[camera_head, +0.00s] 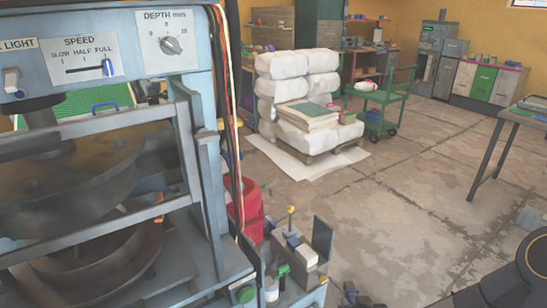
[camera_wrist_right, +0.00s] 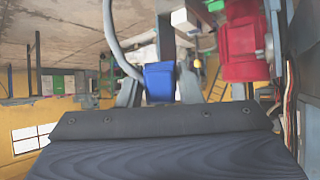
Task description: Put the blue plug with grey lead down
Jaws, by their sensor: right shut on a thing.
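The blue plug (camera_wrist_right: 159,82) is in the middle of the right wrist view, between the two grey fingers of my right gripper (camera_wrist_right: 160,92), which is shut on it. Its grey lead (camera_wrist_right: 113,38) curves up and away on the left side of that view. In the head view, dark parts at the bottom edge (camera_head: 358,298) look like the end of my right gripper, mostly cut off by the frame. My left gripper is not in view.
A blue-grey press with a control panel (camera_head: 122,55) fills the left. White sacks on a pallet (camera_head: 305,138) and a green trolley (camera_head: 385,100) stand behind. The floor at centre right is clear.

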